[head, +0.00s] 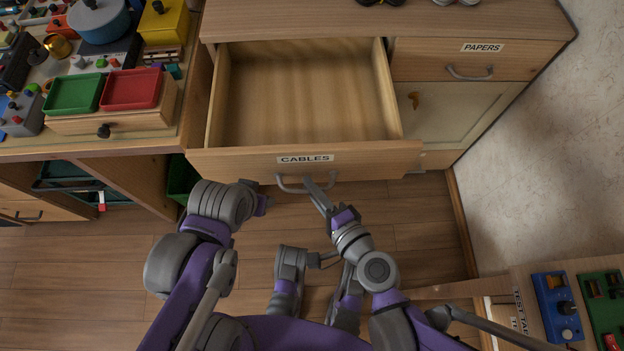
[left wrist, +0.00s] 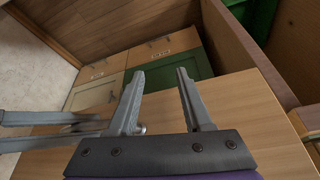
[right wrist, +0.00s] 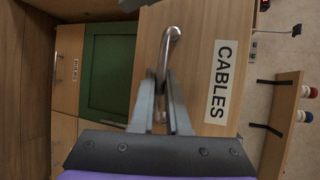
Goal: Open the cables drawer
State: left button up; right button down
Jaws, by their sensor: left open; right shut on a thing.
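The cables drawer (head: 220,163) is pulled well out of the wooden cabinet in the head view, and its inside looks empty. Its front carries a CABLES label (head: 305,159) with a grey bar handle (head: 290,187) below it. My right gripper (head: 318,190) is shut on the handle; the right wrist view shows its fingers (right wrist: 163,85) on the handle bar (right wrist: 172,36) beside the label (right wrist: 221,80). My left gripper (left wrist: 157,82) is open and empty in the left wrist view, with a wooden surface behind its fingers. In the head view the left fingertips are hard to make out.
A shut PAPERS drawer (head: 465,60) and a pale cabinet door (head: 455,115) are right of the open drawer. A cluttered workbench with a green tray (head: 74,93) and a red tray (head: 132,89) stands at left. Another bench with a blue box (head: 557,307) is at lower right.

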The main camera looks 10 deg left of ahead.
jog(key=c, duration=0.9)
grip_release()
pick_arm(q)
jog(key=shift+s+d, duration=0.1)
